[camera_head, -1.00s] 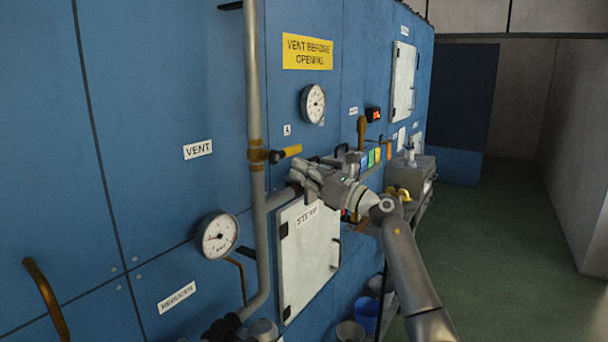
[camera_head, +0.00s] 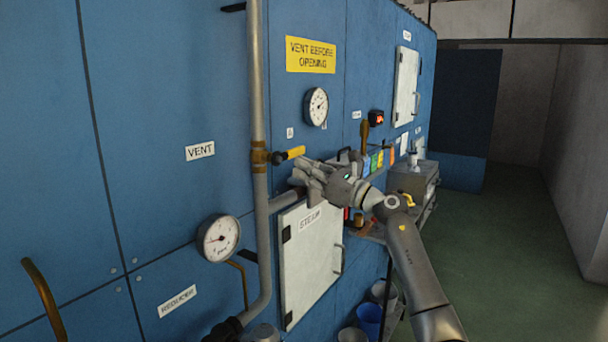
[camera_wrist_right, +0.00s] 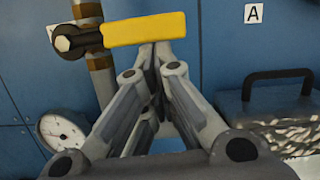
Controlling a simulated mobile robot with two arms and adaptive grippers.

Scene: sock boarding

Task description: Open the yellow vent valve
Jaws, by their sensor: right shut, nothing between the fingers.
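The yellow vent valve handle (camera_head: 295,153) sticks out to the right from the brass fitting on the vertical grey pipe (camera_head: 258,200), beside the VENT label (camera_head: 199,151). In the right wrist view the yellow handle (camera_wrist_right: 145,29) lies nearly level across the top, with its dark pivot bolt at its left end. My right gripper (camera_head: 300,176) is just below the handle. Its fingers are closed together and empty, and their tips (camera_wrist_right: 158,50) appear at the handle's lower edge; whether they touch it I cannot tell. My left gripper is not in view.
A round gauge (camera_head: 219,239) is left of the pipe, and another (camera_head: 316,107) is above right of the handle. A white STEAM door (camera_head: 311,262) is below my right gripper. A shelf with a grey box (camera_head: 413,181) stands to the right. Floor at right is clear.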

